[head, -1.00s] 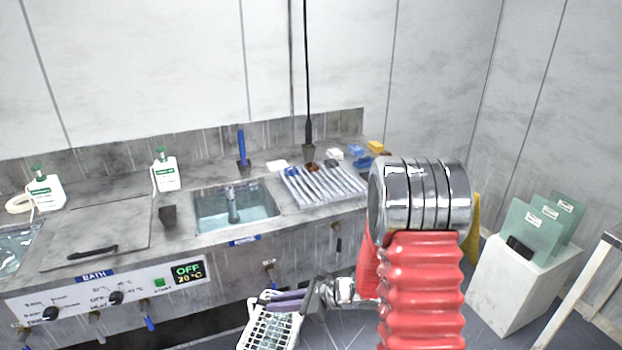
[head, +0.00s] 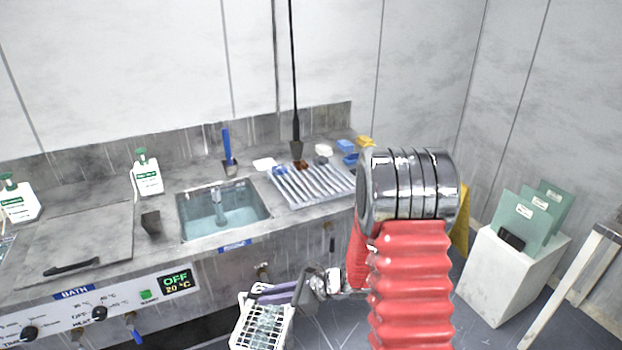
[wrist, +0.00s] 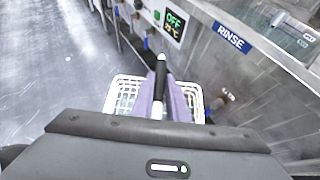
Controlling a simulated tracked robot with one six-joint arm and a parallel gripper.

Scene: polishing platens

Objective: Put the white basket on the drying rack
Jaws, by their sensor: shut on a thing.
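The white basket (head: 238,333) hangs from my gripper (head: 262,293) at the bottom of the head view, in front of the counter and below its top. Clear or glassy pieces seem to lie inside it. In the wrist view the basket (wrist: 122,96) shows on both sides of my gripper's purple fingers (wrist: 160,100), which are shut on its dark and white handle (wrist: 160,75). The drying rack (head: 318,187), a ribbed metal tray, lies on the counter right of the sink, up and right of the basket. The basket's lower part is cut off.
A water-filled sink (head: 222,210) is set in the counter, left of the rack. A dark cup (head: 151,222), white bottle (head: 146,174) and blue-handled tool (head: 228,150) stand nearby. A white pedestal (head: 492,275) with green plates stands right. Floor shows between counter and pedestal.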

